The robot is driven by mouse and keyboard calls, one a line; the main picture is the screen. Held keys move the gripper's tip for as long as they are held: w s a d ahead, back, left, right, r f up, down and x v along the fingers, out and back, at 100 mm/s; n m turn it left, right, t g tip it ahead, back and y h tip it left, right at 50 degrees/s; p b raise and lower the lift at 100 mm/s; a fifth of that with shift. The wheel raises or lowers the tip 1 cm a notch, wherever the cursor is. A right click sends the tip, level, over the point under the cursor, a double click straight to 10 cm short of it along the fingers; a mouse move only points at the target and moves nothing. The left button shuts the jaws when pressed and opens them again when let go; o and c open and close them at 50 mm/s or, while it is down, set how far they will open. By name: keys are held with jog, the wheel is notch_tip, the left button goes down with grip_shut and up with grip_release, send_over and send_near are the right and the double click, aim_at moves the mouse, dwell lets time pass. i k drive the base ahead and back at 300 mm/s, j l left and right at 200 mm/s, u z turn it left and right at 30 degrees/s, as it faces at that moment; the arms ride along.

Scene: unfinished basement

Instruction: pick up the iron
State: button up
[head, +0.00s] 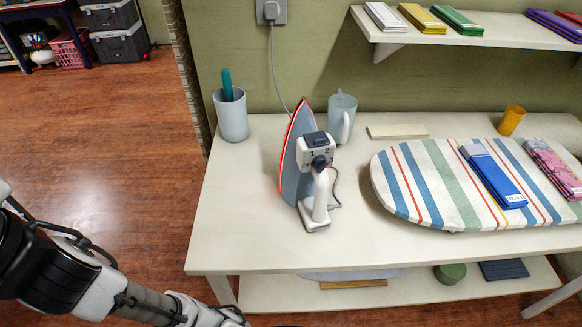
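The iron (292,176) stands on its heel on the white table (240,240), near the table's left part. Its blue-grey soleplate with a red edge faces left, and its white handle side with a dark knob faces right and toward me. A cord (274,70) runs from a wall socket down behind it. My arm reaches in from the lower left, below and left of the table's front edge. Its end runs off the bottom of the picture, so my gripper is not visible.
A pale cup (231,118) with a teal handle stands left of the iron, and a light blue mug (341,118) close behind it. A striped ironing board (434,180) with folded cloths lies to the right. A wall shelf (470,32) hangs above. Table space in front of the iron is clear.

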aim_at(301, 187)
jog(key=j, duration=1.05)
jog(key=j+z, duration=0.25)
jog(key=j, duration=0.15)
jog(key=j+z, duration=0.35)
jog(key=z, duration=0.6)
